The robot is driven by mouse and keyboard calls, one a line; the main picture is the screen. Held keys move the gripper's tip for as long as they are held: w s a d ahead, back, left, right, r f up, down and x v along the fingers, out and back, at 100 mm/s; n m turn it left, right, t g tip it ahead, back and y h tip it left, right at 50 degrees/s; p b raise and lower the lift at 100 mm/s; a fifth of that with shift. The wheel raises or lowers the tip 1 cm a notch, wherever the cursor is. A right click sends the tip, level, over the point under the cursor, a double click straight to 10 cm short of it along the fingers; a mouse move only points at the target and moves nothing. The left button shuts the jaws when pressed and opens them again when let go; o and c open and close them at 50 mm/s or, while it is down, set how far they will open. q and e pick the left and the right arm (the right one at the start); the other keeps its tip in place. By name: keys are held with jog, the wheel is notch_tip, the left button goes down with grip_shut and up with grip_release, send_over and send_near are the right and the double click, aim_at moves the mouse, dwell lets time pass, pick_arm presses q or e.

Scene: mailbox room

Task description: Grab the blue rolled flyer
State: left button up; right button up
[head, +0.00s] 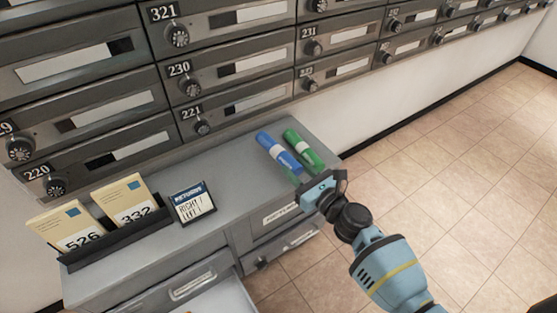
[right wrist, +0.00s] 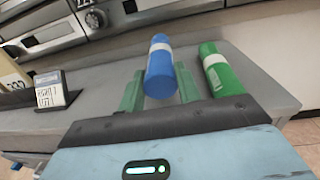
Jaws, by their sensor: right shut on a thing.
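The blue rolled flyer (head: 270,142) has a white band around its middle and is at the right part of the grey cabinet top. It also shows in the right wrist view (right wrist: 160,77), between the two green fingers of my right gripper (right wrist: 160,92). My right gripper (head: 296,174) is shut on the near part of the blue flyer. I cannot tell whether the flyer rests on the top or is slightly raised. My left gripper is not in view.
A green rolled flyer (head: 304,150) lies close beside the blue one, on its right. A small sign (head: 192,203) and a black holder (head: 118,238) with numbered envelopes stand at left. Mailboxes (head: 240,60) line the wall behind. An open drawer (head: 215,298) juts out below.

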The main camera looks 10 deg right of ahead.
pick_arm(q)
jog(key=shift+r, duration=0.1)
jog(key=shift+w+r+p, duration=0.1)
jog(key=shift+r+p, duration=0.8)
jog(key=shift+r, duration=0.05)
pick_arm(e)
jog(key=v, duration=0.8)
jog(key=shift+r, duration=0.2)
jog(key=s+d+r+m+t+h, duration=0.2)
jog(key=s+r+m+h, duration=0.4)
jog(key=s+r, duration=1.05)
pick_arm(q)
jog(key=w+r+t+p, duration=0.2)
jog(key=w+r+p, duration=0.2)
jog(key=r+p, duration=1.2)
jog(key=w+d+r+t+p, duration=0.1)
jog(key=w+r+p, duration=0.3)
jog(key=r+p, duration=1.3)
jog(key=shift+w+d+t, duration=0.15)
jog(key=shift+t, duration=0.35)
pick_arm(e)
jog(key=s+r, duration=0.3)
jog(key=r, duration=1.2)
jog(key=s+r+n+h, duration=0.1)
jog(key=s+r, duration=0.3)
jog(key=r, duration=1.1)
jog(key=shift+a+r, duration=0.25)
jog(key=shift+r, duration=0.05)
